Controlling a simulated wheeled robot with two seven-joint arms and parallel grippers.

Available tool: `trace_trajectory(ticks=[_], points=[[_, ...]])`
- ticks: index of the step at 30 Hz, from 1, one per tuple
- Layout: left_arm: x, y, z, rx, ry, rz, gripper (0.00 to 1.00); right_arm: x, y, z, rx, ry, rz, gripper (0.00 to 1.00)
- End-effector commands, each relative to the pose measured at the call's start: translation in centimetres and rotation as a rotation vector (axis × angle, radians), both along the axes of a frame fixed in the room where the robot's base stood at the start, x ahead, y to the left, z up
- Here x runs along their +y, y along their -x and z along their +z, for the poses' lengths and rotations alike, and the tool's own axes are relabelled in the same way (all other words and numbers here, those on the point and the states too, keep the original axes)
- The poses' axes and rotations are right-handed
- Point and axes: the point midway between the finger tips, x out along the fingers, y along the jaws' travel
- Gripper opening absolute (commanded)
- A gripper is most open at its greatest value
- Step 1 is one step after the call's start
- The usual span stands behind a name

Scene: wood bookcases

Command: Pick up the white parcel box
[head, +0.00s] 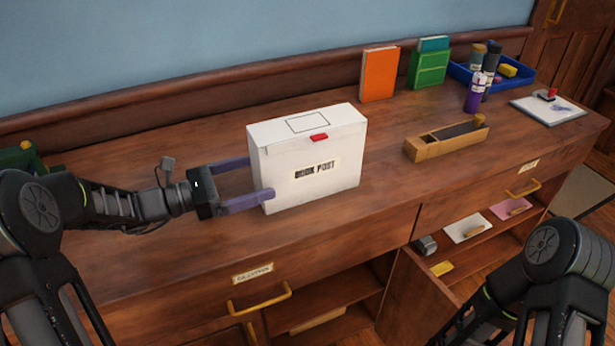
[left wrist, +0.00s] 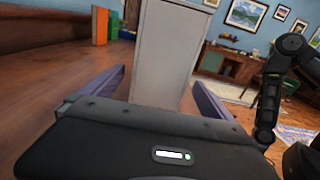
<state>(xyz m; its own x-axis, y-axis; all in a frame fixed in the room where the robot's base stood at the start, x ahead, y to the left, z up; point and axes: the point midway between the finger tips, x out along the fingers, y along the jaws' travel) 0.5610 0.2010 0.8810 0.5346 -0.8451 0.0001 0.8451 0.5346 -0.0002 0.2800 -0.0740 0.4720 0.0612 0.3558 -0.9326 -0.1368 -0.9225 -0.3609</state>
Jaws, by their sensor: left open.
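The white parcel box (head: 335,180) stands upright on the wooden counter, with a red tab near its top and a "BOOK POST" label on its front. My left gripper (head: 262,178) is open at the box's left side. Its near finger overlaps the lower left of the box front and its far finger is partly hidden behind the box. In the left wrist view the box's narrow side (left wrist: 172,55) stands between the two spread purple fingers, and I cannot tell whether they touch it. My right arm shows at the lower right of the head view, but its gripper is not visible.
An orange book (head: 379,75) and green books (head: 428,68) stand at the back. Counter in front of the box is clear.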

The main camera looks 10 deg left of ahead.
Motion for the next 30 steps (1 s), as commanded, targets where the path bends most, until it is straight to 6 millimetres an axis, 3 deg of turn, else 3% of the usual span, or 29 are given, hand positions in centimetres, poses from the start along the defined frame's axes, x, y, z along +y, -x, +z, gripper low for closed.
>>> trace_trajectory(ticks=[7, 15, 25, 30], points=[[-0.2, -0.1, 0.1, 0.000, 0.000, -0.001, 0.98, 0.0, 0.0, 0.1, 0.000, 0.000, 0.000, 0.36], [-2.2, -1.4, 0.1, -0.001, -0.001, -0.001, 0.98, 0.0, 0.0, 0.2, 0.000, 0.000, 0.000, 0.36], [-2.4, -1.5, 0.1, 0.000, 0.000, 0.000, 0.98, 0.0, 0.0, 0.2, 0.000, 0.000, 0.000, 0.36], [-4.1, -2.5, 0.0, 0.000, 0.000, -0.003, 0.98, 0.0, 0.0, 0.3, 0.000, 0.000, 0.000, 0.36]])
